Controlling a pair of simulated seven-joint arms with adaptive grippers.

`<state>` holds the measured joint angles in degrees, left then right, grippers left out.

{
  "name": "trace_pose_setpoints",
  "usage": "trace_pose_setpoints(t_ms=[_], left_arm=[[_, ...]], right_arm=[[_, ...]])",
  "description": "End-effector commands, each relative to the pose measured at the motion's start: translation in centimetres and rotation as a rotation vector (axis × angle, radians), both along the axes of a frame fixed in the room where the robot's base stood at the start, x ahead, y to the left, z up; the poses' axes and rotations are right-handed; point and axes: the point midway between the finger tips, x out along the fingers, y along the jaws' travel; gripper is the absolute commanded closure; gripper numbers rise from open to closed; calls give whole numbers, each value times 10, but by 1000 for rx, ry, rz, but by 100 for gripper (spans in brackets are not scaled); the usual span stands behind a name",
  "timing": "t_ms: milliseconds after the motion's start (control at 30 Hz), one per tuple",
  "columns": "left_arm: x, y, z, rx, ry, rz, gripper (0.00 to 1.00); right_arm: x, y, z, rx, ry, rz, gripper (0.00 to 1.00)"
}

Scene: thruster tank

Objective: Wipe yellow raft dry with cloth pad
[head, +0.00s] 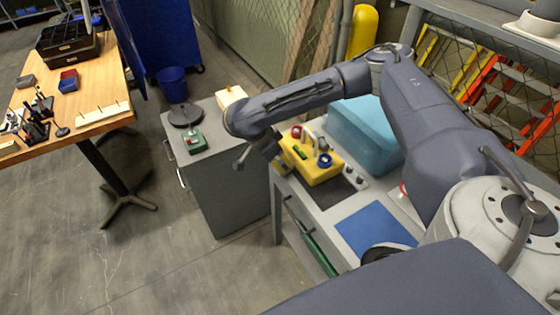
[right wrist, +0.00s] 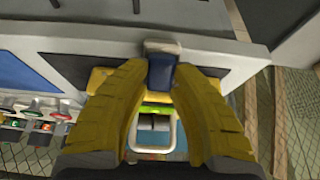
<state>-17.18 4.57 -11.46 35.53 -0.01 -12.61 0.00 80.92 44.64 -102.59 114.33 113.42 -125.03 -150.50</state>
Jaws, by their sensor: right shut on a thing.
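The yellow raft (head: 318,174) sits on the grey bench in the head view, carrying a red part, a green part, a blue ring and a pale hoop. My right gripper (head: 280,164) is at the raft's left end, partly hidden by its own wrist. In the right wrist view its two yellow fingers (right wrist: 161,72) are shut on a navy grip with a pale base, seemingly the cloth pad (right wrist: 161,47). The raft (right wrist: 98,78) shows behind the fingers. I cannot tell whether the pad touches the raft. My left gripper is not in view.
A translucent teal tank (head: 365,135) stands behind the raft. A blue mat (head: 375,230) and a dark panel (head: 335,195) lie in front of it, with a row of knobs (head: 352,177) to the right. A grey cabinet (head: 230,185) stands to the left across a gap.

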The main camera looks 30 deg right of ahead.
Motion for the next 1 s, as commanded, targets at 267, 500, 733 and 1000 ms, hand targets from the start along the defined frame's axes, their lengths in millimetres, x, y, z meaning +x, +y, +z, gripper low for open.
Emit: trace_pose_setpoints(t_ms=[267, 500, 733, 1000], left_arm=[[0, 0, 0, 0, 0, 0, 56], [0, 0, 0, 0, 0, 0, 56], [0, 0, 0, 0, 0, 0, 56], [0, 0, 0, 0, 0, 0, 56]], right_arm=[[0, -1, 0, 0, 0, 0, 100], [-5, -1, 0, 0, 0, 1, 100], [-15, -1, 0, 0, 0, 1, 100], [-22, 0, 0, 0, 1, 0, 100]])
